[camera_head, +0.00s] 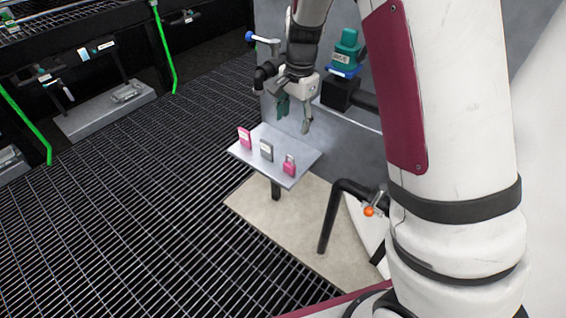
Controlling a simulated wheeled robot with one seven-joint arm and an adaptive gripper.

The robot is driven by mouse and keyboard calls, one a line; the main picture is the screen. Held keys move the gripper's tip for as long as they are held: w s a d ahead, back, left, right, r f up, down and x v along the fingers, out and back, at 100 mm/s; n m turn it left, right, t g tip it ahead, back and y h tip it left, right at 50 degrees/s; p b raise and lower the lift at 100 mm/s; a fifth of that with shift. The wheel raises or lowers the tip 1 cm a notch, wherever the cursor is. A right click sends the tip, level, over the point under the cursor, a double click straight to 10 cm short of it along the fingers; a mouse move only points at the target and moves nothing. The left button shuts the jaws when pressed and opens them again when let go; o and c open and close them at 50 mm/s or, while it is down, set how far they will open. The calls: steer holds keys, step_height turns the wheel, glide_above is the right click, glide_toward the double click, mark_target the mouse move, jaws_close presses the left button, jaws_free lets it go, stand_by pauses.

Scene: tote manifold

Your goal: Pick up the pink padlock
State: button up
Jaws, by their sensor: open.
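The pink padlock (289,166) stands near the right front edge of a small grey tabletop (294,146). It looks small, with a pink body and a shackle on top. My gripper (294,117) hangs above the back of the tabletop, fingers pointing down. Its two fingers are spread apart, with nothing between them. It is above and behind the padlock in this view and does not touch it.
A grey item (266,150) stands at the middle of the tabletop and a pink tag-like item (244,138) at its left. A green-topped device (347,48) and dark pipes are close behind and right. A black pipe (329,215) with an orange-tipped valve (369,211) stands in front right.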

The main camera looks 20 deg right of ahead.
steer(key=b, duration=0.1)
glide_above(289, 165)
step_height(289, 165, down, 5)
steer(key=shift+m, duration=0.3)
step_height(289, 165, down, 13)
steer(key=b, duration=0.4)
steer(key=shift+w+d+f+b, duration=0.1)
steer(key=shift+f+b, duration=0.05)
steer(key=shift+b, duration=0.15)
steer(key=c, duration=1.3)
